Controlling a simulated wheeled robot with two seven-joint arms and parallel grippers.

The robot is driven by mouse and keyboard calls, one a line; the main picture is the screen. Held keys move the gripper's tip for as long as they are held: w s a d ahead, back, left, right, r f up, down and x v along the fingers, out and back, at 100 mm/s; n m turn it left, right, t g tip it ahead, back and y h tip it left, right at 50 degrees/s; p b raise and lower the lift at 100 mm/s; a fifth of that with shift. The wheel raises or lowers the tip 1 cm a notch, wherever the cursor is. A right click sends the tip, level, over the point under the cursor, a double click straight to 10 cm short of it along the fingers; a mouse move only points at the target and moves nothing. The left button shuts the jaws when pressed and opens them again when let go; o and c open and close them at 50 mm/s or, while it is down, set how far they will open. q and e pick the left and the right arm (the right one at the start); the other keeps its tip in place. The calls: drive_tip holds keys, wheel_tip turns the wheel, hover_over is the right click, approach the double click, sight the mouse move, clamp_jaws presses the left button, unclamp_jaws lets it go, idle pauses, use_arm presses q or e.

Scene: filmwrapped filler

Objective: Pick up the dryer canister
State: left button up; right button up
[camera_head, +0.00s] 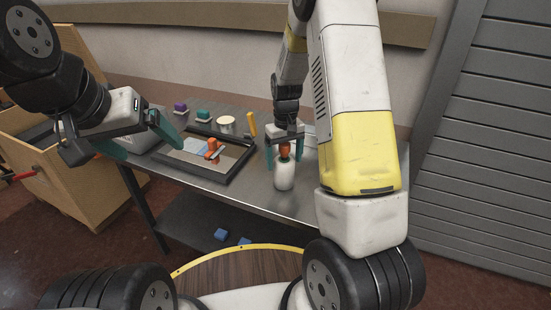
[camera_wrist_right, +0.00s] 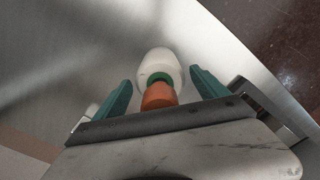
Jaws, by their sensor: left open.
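The canister is a white bottle (camera_head: 284,178) with an orange top and a green collar. It stands upright near the front edge of the grey metal table (camera_head: 250,196). In the right wrist view the canister (camera_wrist_right: 160,64) sits between the two green fingers. My right gripper (camera_head: 284,160) is over it, with a finger on each side of its top. Gaps show between the fingers and the orange top, so it is open. My left gripper (camera_head: 152,152) is open and empty above the left end of the table.
A dark-framed tray (camera_head: 241,171) holds an orange-red item (camera_head: 212,148) and a bluish piece. Behind it are purple (camera_head: 180,108) and green (camera_head: 203,115) knobs, a pale cup (camera_head: 226,124) and a yellow-handled tool (camera_head: 251,124). Blue blocks (camera_head: 221,234) lie on the lower shelf. A wooden crate (camera_head: 80,190) stands left.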

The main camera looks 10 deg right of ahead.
clamp_jaws()
drive_tip(key=shift+r, duration=0.15)
